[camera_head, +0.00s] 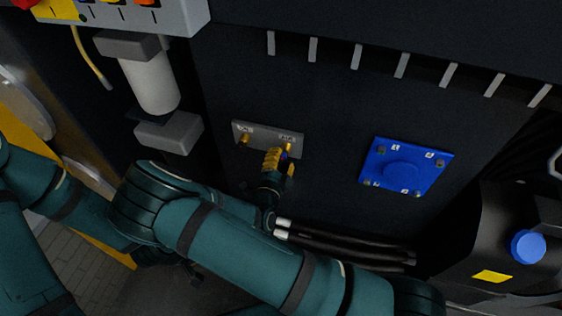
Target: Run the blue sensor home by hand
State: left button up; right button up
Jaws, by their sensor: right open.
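A small dark-blue piece (284,155), which may be the blue sensor, shows beside the yellow finger parts of my right gripper (279,163). It is too small and too covered to tell its shape or how it sits. The right gripper is open, at the lower right of a grey port plate (262,134) on the dark wall. The plate has a brass fitting (244,139) at its left and another (288,147) at its right, partly behind the fingers. I cannot tell whether the fingers touch the blue piece. My left gripper does not show clearly; only its arm is at the left.
A blue square cover (403,166) is on the wall to the right. Black hoses with metal ends (345,245) run below the plate. A white filter cylinder (148,78) hangs at upper left. A black tank with a blue cap (528,247) stands at right.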

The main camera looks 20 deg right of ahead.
grip_shut()
